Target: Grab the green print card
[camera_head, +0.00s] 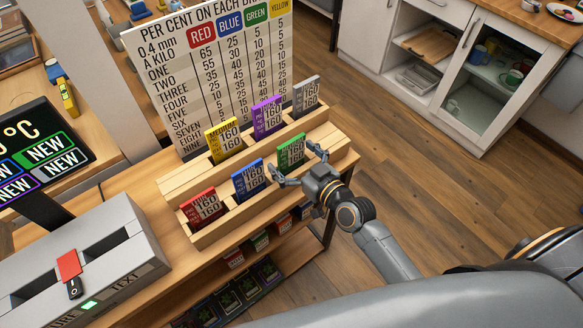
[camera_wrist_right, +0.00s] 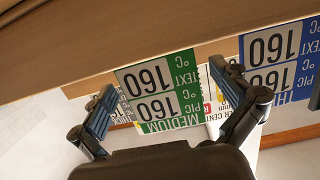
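The green card (camera_head: 291,151) stands upright in the front row of the wooden card rack (camera_head: 213,229), right of the blue card (camera_head: 249,179). My right gripper (camera_head: 296,166) is open at the green card, with one finger toward each side of it. In the right wrist view, the green card (camera_wrist_right: 160,95) appears upside down between the two spread fingers of my right gripper (camera_wrist_right: 163,92). I cannot tell whether either finger touches it. The blue card (camera_wrist_right: 284,65) is beside it there. My left gripper is not in view.
A red card (camera_head: 203,206) is also in the front row. Yellow (camera_head: 223,139), purple (camera_head: 268,117) and grey (camera_head: 306,96) cards stand in the back row, before a large printed board (camera_head: 215,60). A grey machine (camera_head: 120,262) is at the lower left.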

